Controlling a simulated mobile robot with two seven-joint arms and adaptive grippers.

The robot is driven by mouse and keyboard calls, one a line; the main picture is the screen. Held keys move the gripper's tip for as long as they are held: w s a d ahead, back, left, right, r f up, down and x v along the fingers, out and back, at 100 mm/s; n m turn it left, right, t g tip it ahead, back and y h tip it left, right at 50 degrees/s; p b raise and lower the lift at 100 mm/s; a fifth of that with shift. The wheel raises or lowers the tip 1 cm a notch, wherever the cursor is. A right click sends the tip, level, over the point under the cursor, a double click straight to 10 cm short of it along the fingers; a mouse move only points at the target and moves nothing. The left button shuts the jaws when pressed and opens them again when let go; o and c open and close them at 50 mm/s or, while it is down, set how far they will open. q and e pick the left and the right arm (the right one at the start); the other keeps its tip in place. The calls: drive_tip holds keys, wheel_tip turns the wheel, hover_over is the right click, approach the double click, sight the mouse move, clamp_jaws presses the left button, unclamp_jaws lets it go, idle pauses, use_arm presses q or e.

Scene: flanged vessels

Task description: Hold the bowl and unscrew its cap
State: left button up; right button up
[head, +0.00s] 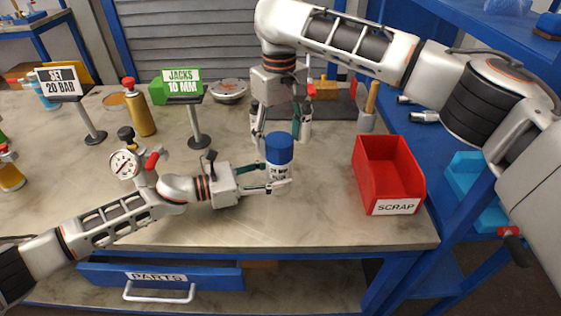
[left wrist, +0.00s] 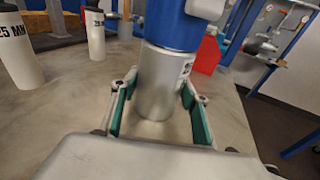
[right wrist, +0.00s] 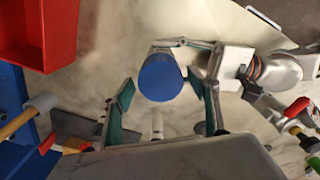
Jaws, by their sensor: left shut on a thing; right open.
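The bowl (head: 279,173) is a silver cylinder with dark lettering, standing upright near the bench front. Its blue cap (head: 279,148) is on top; the cap also shows from above in the right wrist view (right wrist: 160,78). My left gripper (head: 279,186) is shut on the bowl's body from the left, with green pads on both sides of the silver body (left wrist: 162,85) in the left wrist view. My right gripper (head: 280,136) points down, open, behind and above the cap. In the right wrist view its fingers stand apart near the cap, not closed on it.
A red SCRAP bin (head: 388,172) stands right of the bowl. A pressure gauge (head: 125,163), a spray-like yellow bottle (head: 139,112) and sign stands (head: 195,125) are to the left. White labelled cylinders (left wrist: 95,35) stand behind. The bench front is clear around the bowl.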

drive_tip(key=m, duration=0.6)
drive_tip(key=shift+m, duration=0.4)
drive_tip(key=m, duration=0.7)
drive_tip(key=shift+c, duration=0.4)
drive_tip(key=c, duration=1.1)
drive_tip(key=shift+o, duration=0.2)
drive_tip(key=n, duration=1.3)
drive_tip(key=shift+n, duration=0.5)
